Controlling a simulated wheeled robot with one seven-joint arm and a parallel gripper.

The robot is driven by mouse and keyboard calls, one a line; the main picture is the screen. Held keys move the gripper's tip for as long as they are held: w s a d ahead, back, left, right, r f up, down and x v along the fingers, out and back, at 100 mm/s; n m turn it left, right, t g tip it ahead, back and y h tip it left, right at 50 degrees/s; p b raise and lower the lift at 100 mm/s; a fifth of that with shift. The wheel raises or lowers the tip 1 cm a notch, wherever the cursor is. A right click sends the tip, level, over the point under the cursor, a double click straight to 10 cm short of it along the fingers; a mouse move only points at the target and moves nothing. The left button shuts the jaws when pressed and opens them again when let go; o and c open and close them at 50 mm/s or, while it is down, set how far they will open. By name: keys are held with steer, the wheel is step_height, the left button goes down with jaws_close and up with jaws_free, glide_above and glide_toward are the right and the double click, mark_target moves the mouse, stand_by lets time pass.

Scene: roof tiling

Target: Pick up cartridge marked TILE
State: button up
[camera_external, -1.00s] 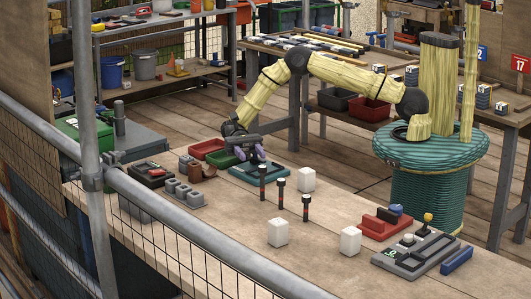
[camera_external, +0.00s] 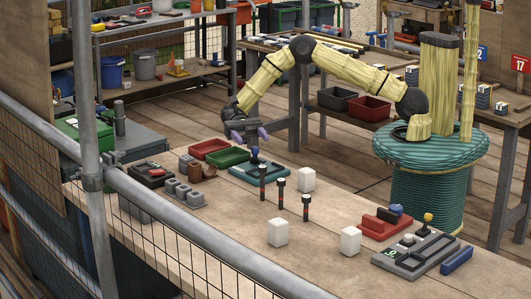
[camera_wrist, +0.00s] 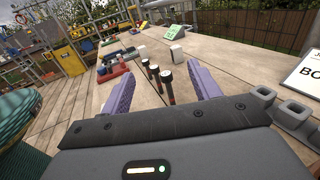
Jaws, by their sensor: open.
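Three dark upright cartridges with red bands stand on the workbench: a left one (camera_external: 262,184), a middle one (camera_external: 281,194) and a right one (camera_external: 306,208). The wrist view shows them in a slanting row, the nearest (camera_wrist: 167,84) between my fingers' lines of sight. No TILE marking is legible on any of them. My gripper (camera_external: 249,134) is open and empty, with purple fingers, raised above the bench behind and left of the cartridges. It touches none of them.
A teal tray (camera_external: 275,179) with a blue-topped piece (camera_external: 255,154) lies below my gripper. White blocks (camera_external: 278,232) stand around the cartridges. Red (camera_external: 208,147) and green bins (camera_external: 228,157), grey blocks (camera_external: 186,194) and a grey tray (camera_external: 405,263) are also on the bench.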

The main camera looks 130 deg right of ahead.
step_height(320, 180, up, 8)
steer(key=w+a+f+m+h+b, duration=0.2)
steer(key=w+a+f+h, duration=0.1)
steer(key=w+a+f, duration=0.1)
steer(key=w+a+f+m+t+h+b, duration=0.1)
steer(key=w+a+f+m+h+b, duration=0.2)
steer(key=w+a, duration=0.4)
steer(key=w+a+f+m+t+h+b, duration=0.1)
steer(key=w+a+f+m+h+b, duration=0.1)
steer(key=w+a+f+h, duration=0.3)
steer(key=shift+w+a+f+m+b, duration=0.2)
steer(key=shift+w+a+f+b, duration=0.2)
steer(key=shift+a, duration=0.3)
steer(key=shift+w+a+f+m+b, duration=0.2)
steer(key=shift+w+a+f+b, duration=0.1)
steer(key=shift+a+f, duration=0.3)
steer(key=a+r+m+t+h+b, duration=0.55)
steer(key=a+r+t+h, duration=0.2)
steer(key=a+r, duration=0.55)
steer(key=t, duration=0.1)
glide_above(282, 220)
steer(key=shift+m+y, duration=0.25)
steer(key=shift+m, duration=0.2)
step_height(282, 220, down, 10)
steer(key=shift+d+f, duration=0.1)
steer(key=shift+f, duration=0.25)
steer(key=shift+f, duration=1.15)
